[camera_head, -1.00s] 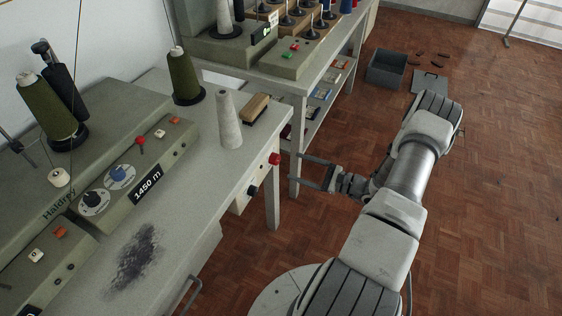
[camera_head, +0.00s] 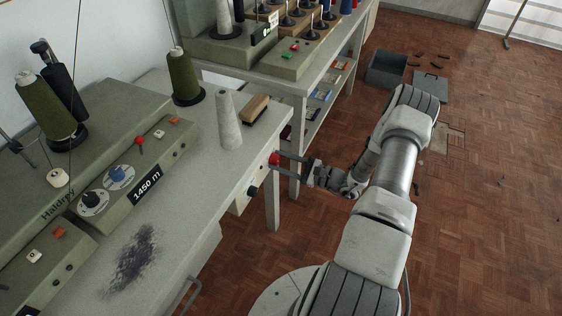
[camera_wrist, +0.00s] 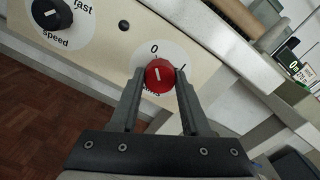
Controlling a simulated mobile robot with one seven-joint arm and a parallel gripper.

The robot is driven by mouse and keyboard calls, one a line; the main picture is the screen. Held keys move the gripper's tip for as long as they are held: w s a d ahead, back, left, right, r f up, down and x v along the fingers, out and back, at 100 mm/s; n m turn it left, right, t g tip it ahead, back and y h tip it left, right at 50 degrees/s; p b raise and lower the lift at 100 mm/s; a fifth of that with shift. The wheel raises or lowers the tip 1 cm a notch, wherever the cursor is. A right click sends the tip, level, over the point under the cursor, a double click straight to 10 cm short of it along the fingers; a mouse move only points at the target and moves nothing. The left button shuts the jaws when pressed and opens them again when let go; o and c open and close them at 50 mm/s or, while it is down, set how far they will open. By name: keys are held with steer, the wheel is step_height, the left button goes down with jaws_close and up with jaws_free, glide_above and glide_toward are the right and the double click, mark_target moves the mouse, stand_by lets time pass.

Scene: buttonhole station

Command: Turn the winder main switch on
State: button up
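The winder main switch is a red round knob (camera_wrist: 160,74) on a cream panel in the wrist view. A "0" is printed above it and an "I" to its upper right; its white mark points up, roughly toward the "0". The lettering below the knob is partly covered. In the head view the red knob (camera_head: 274,159) sits on the front panel at the table's right end. My gripper (camera_wrist: 160,82) is open, with one finger on each side of the knob and apparently narrow gaps. In the head view my gripper (camera_head: 282,166) reaches the knob from the right.
A black speed knob (camera_wrist: 52,14) and a small black button (camera_wrist: 124,25) are left of the switch. A grey cone (camera_head: 229,120) and a wooden-backed brush (camera_head: 255,109) stand on the table above. A shelved bench (camera_head: 300,95) is close behind.

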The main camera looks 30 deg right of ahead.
jaws_close()
steer(key=shift+m, duration=0.3)
steer(key=m, duration=0.3)
steer(key=shift+m, duration=0.4)
steer(key=m, duration=0.4)
steer(key=shift+m, duration=0.3)
steer(key=m, duration=0.4)
steer(key=shift+m, duration=0.3)
steer(key=shift+s+f+m, duration=0.1)
steer(key=shift+m, duration=2.2)
